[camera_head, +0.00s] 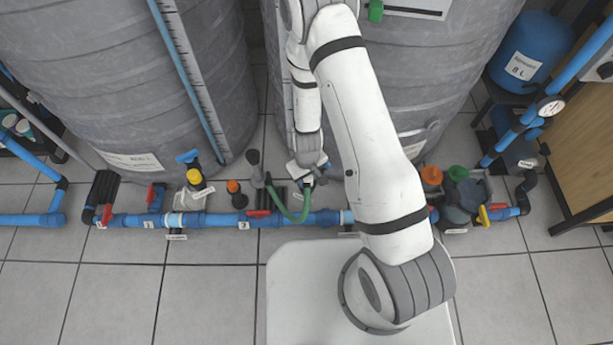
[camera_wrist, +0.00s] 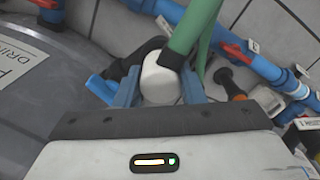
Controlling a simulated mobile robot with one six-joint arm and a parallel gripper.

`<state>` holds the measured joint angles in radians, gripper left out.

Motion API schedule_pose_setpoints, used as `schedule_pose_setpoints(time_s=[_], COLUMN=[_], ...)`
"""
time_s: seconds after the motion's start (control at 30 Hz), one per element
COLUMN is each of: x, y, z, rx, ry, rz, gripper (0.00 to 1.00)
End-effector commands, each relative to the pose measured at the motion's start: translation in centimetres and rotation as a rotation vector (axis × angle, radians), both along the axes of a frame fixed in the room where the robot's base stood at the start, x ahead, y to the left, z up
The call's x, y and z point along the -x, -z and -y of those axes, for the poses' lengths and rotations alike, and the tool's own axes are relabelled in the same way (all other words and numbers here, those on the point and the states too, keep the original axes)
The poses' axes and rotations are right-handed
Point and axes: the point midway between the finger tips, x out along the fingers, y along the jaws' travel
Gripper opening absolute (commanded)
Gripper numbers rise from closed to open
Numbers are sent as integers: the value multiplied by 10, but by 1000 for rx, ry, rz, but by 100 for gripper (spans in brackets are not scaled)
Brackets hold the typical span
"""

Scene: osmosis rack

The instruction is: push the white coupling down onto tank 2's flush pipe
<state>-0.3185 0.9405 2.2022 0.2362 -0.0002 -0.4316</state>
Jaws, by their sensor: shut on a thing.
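The white coupling (camera_wrist: 160,77) sits between the two bluish fingers of my gripper (camera_wrist: 158,92) in the wrist view, and the gripper is shut on it. A green hose (camera_wrist: 192,30) runs up from the coupling. In the head view my gripper (camera_head: 305,172) is low at the foot of the right-hand grey tank, and the green hose (camera_head: 300,215) loops below it. The flush pipe's end under the coupling is hidden by the coupling and gripper, so I cannot tell whether they touch. A dark pipe piece (camera_wrist: 145,52) shows behind the coupling.
A blue floor pipe (camera_head: 215,220) with red-handled valves runs across in front of the tanks. A black-stemmed part with an orange collar (camera_head: 234,188) and a yellow-capped one (camera_head: 196,178) stand to the left. Grey tanks (camera_head: 100,75) close off the back. Tiled floor (camera_head: 120,295) is clear in front.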

Motion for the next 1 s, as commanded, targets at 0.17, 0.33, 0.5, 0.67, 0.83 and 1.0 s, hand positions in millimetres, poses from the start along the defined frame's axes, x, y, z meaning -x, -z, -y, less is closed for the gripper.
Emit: schedule_pose_setpoints(time_s=[0.17, 0.33, 0.5, 0.67, 0.83, 1.0], x=[0, 0, 0, 0, 0, 0], y=[5, 7, 6, 6, 6, 1], z=[0, 0, 0, 0, 0, 0], rx=[0, 0, 0, 0, 0, 0], ry=[0, 0, 0, 0, 0, 0], rz=[0, 0, 0, 0, 0, 0], gripper=[16, 37, 51, 61, 61, 61])
